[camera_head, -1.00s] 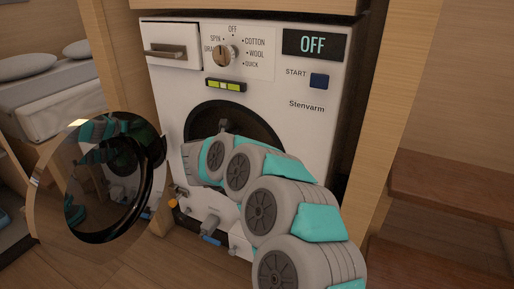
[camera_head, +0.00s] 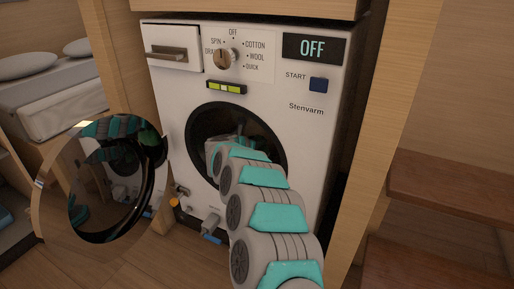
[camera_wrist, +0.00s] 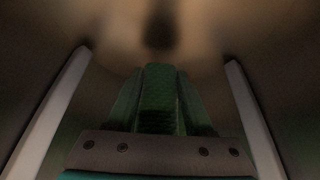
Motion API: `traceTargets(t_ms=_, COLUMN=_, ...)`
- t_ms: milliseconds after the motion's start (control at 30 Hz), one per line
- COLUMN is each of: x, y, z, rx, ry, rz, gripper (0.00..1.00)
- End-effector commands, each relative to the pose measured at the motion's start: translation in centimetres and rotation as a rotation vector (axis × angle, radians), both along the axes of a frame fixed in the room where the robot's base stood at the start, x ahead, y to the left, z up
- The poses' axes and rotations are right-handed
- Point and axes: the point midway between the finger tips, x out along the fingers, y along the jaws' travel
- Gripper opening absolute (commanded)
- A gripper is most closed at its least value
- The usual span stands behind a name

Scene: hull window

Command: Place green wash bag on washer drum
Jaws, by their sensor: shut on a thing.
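The green wash bag (camera_wrist: 160,98) shows in the wrist view, between the fingers of my gripper (camera_wrist: 158,58). My gripper is shut on it. Around and ahead of it is the dim, brownish, curved inside of the washer drum (camera_wrist: 200,22), with a dark patch at the top middle. In the head view the washer's round opening (camera_head: 206,122) is dark, and my arm reaches into it. My gripper and the bag are mostly hidden there by my arm and the shadow. I cannot tell whether the bag touches the drum.
The washer door (camera_head: 110,180) stands swung open to the left. The washer's front (camera_head: 300,140) has a dial, a START button and a display (camera_head: 313,45) reading OFF. A wooden panel and steps (camera_head: 455,195) stand right. A bed (camera_head: 45,85) is at far left.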

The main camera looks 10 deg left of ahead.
Motion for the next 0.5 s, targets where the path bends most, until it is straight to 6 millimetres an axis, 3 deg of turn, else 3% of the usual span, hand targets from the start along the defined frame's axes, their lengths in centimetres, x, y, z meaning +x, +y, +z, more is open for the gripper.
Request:
traceTargets(t_ms=200, x=0.1, y=0.0, z=-3.0, rx=-0.004, ry=0.001, rz=0.001, gripper=0.0)
traceTargets(t_ms=500, x=0.4, y=-0.1, z=-3.3, rx=-0.001, ry=-0.001, rz=-0.001, gripper=0.0)
